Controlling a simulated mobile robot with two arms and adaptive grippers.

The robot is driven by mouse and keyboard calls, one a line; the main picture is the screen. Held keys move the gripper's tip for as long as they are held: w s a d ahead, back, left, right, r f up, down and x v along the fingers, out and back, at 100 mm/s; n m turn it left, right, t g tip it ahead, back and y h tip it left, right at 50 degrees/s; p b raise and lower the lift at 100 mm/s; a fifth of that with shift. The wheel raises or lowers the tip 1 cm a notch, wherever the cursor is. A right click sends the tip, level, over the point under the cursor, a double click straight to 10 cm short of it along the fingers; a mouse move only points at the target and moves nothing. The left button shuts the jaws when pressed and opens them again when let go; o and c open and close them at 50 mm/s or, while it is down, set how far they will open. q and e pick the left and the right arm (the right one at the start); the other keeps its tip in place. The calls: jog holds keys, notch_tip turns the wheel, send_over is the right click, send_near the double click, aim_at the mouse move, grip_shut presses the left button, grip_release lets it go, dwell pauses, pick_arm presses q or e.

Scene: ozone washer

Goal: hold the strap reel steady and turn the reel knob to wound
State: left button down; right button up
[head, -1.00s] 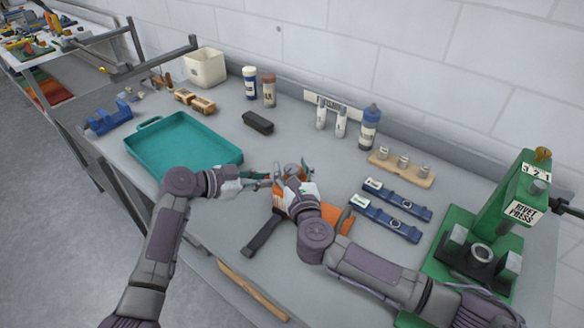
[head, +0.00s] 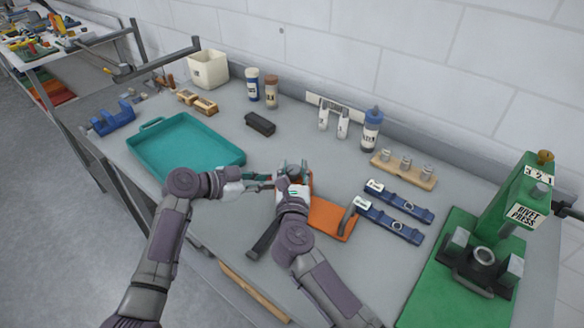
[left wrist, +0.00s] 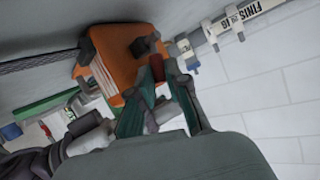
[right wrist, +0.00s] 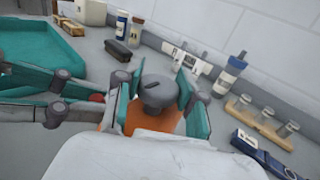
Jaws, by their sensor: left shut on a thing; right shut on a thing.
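The strap reel is an orange body (head: 330,217) on the bench, partly hidden by my right arm; a dark strap (head: 265,238) runs from it toward the front. My left gripper (head: 268,184) is shut on the reel's side; a small red part shows at its fingertips in the left wrist view (left wrist: 158,76). My right gripper (head: 291,172) comes from above, its teal fingers either side of the grey reel knob (right wrist: 158,93), shut on it. The orange body also shows below the knob in the right wrist view (right wrist: 150,121). I cannot read any knob marking.
A teal tray (head: 185,150) lies to the left. Two blue straps (head: 392,222) lie right of the reel, with a wooden block of metal pieces (head: 404,170) behind. A green rivet press (head: 485,245) stands at the right. Bottles and a dark brush (head: 260,123) are behind.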

jog(key=shift+d+f+m+h, duration=0.1)
jog(key=shift+f+m+h, duration=0.2)
jog(key=shift+h, duration=0.2)
jog(key=o, duration=1.1)
jog(key=shift+o, duration=0.2)
jog(key=shift+r, duration=0.1)
jog(key=shift+s, duration=0.1)
jog(key=s, duration=1.2)
jog(key=shift+a, duration=0.2)
jog(key=shift+o, duration=0.2)
